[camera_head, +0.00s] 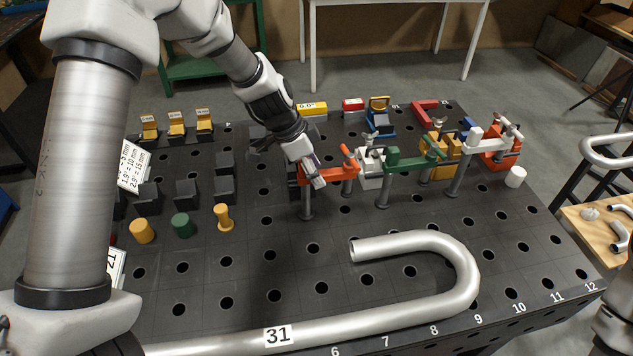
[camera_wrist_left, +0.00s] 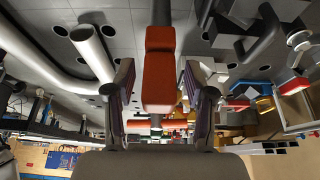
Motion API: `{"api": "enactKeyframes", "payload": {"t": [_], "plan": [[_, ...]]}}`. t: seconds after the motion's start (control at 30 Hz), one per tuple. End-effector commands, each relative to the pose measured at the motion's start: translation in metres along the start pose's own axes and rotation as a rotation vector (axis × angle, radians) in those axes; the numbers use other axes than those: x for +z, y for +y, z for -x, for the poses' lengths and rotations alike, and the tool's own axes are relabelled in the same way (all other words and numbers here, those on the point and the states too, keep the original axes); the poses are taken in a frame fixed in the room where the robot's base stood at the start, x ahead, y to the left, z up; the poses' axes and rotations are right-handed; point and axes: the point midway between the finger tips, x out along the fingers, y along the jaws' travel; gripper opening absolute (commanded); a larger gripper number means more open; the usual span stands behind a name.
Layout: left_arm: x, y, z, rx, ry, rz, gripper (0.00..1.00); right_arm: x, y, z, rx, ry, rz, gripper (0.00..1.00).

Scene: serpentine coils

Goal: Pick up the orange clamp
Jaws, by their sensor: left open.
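The orange clamp (camera_head: 335,174) stands upright on its grey post in the black perforated table, near the middle of the head view. My left gripper (camera_head: 312,176) is at the left end of its orange bar and partly covers it. In the left wrist view, the orange clamp (camera_wrist_left: 159,70) runs between the two open fingers of my left gripper (camera_wrist_left: 160,88). A gap shows on the left finger's side, and the right finger is nearer to the bar. My right gripper is not in view.
To the right stand a white clamp (camera_head: 370,167), a green clamp (camera_head: 411,158) and a second orange-red clamp (camera_head: 497,153). A bent metal tube (camera_head: 458,262) lies in front. Black blocks (camera_head: 187,193) and colored pegs (camera_head: 182,225) stand left.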

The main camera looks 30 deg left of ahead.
Motion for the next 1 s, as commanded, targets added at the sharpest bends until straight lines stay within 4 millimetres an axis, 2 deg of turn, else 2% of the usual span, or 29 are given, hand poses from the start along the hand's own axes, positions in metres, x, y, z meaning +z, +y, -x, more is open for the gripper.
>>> {"api": "enactKeyframes", "payload": {"t": [0.23, 0.27, 0.3, 0.4, 0.77, 0.87, 1.0], "plan": [[0.0, 0.0, -0.005, -0.001, 0.001, 0.0, 0.54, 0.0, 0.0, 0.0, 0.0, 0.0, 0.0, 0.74], [0.0, 0.0, -0.005, -0.001, 0.001, 0.0, 0.47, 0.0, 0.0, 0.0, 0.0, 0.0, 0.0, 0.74], [0.0, 0.0, -0.005, -0.001, 0.001, 0.0, 0.33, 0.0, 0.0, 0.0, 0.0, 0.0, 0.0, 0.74], [0.0, 0.0, -0.005, 0.0, 0.001, 0.0, 0.0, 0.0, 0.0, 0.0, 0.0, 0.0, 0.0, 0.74], [0.0, 0.0, -0.004, -0.001, 0.001, 0.0, 0.0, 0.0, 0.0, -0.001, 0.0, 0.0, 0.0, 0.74], [-0.004, -0.001, 0.004, -0.003, 0.003, 0.0, 0.0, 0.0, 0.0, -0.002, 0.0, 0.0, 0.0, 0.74], [-0.016, -0.001, 0.031, -0.006, 0.005, -0.003, 0.0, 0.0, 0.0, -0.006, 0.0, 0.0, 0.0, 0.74]]}}
